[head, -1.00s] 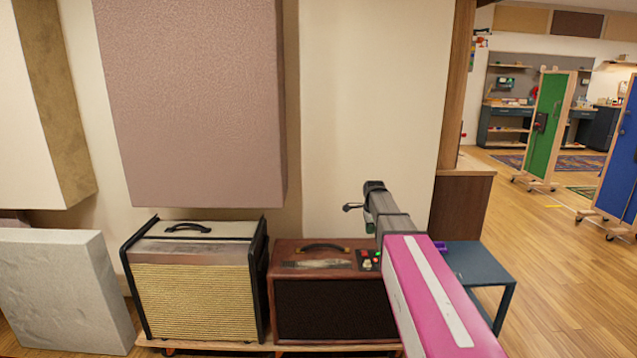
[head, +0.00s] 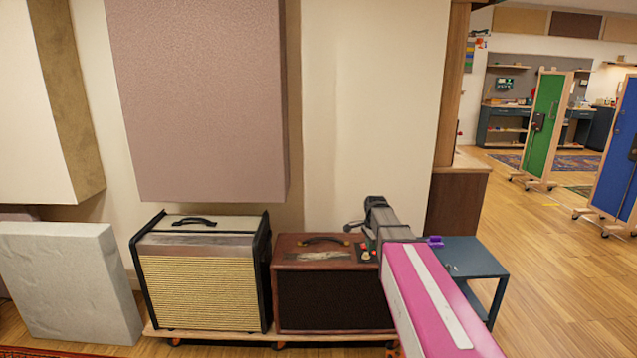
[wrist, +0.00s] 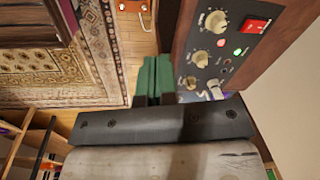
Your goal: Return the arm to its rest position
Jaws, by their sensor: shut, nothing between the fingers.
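My arm, pink and white with a grey wrist, reaches forward over the right end of the brown amp (head: 335,303) in the head view. My gripper (wrist: 152,72) shows in the wrist view as two green fingers pressed together with nothing between them. In the head view its fingers are small and hard to make out beside the dark wrist. Next to the fingers in the wrist view is the amp's control panel (wrist: 226,50), with cream knobs, a lit red switch (wrist: 255,24) and a green light. I cannot tell whether the fingers touch the panel.
A yellow-grilled amp (head: 200,290) stands left of the brown one on a low wheeled wooden platform (head: 225,337). A blue side table (head: 472,258) stands close right of my arm. A large mauve wall panel (head: 205,100) hangs above. Open wooden floor (head: 560,290) lies to the right.

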